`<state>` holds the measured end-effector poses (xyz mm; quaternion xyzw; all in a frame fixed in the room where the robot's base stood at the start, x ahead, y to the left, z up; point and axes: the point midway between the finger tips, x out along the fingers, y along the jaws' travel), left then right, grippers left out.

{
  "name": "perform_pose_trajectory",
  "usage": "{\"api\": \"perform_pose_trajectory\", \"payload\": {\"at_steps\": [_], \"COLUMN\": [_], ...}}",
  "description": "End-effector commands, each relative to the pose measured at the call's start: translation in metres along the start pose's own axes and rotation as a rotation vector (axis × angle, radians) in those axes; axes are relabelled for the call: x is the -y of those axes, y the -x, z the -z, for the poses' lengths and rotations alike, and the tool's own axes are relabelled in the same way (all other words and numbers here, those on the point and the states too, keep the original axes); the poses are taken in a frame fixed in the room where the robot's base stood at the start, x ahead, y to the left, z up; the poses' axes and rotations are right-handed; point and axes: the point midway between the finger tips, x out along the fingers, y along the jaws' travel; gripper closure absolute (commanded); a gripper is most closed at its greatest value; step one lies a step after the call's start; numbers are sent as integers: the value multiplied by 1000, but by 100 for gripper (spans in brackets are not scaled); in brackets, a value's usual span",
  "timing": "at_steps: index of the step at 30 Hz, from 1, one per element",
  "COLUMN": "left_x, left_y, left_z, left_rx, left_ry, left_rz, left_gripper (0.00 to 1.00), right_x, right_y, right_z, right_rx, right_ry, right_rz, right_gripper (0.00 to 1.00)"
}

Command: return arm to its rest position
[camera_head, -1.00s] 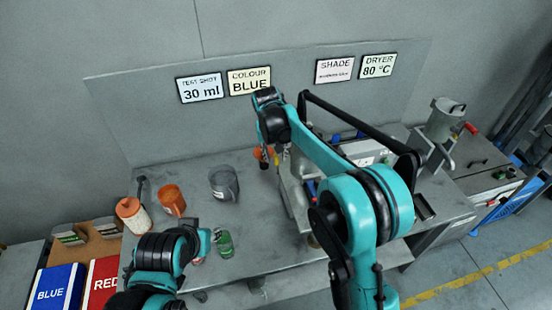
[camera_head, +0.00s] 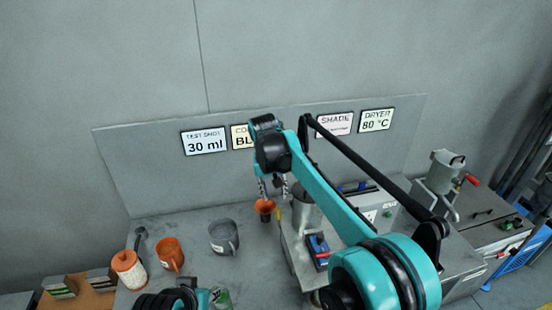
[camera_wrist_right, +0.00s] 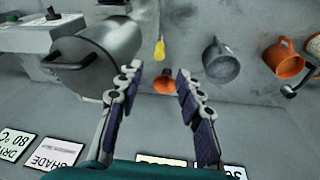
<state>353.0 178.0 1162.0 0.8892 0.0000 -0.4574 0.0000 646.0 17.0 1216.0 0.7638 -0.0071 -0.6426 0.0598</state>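My right gripper (camera_head: 272,192) hangs fingers-down over the back of the bench in the head view. The two look apart. Part of my left arm shows at the bottom edge of the head view, but its fingers do not show.
A grey mug (camera_head: 223,238), an orange mug (camera_head: 170,254) and an orange-and-white cylinder (camera_head: 128,270) stand left on the bench. A metal vessel (camera_wrist_right: 98,50) stands beside the right gripper. Wall signs, including the DRYER sign (camera_head: 377,120), hang behind. Air above the bench's left is clear.

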Motion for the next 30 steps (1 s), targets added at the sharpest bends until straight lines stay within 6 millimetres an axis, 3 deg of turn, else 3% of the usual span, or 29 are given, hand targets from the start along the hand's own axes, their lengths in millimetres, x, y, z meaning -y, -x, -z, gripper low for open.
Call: {"api": "perform_pose_trajectory", "payload": {"at_steps": [4,8,17,24,30], "left_x": [0,0,0,0,0], "left_y": [-4,-15,-50,-76,-92], "left_z": [-3,-11,-36,-54,-66], "left_rx": [0,0,0,0,0], "left_ry": [0,0,0,0,0], "left_rz": [0,0,0,0,0], "left_gripper": [63,63,63,63,63], "right_x": [-8,-34,-107,-142,-154], "right_y": [1,3,-13,-62,-112], "right_z": [-6,-30,-139,-241,-306], "right_rx": [-9,-45,-191,-319,-407], "right_ry": [-4,-13,-46,-74,-94], "right_rz": [5,22,69,80,74], "right_gripper": [63,63,63,63,63]}}
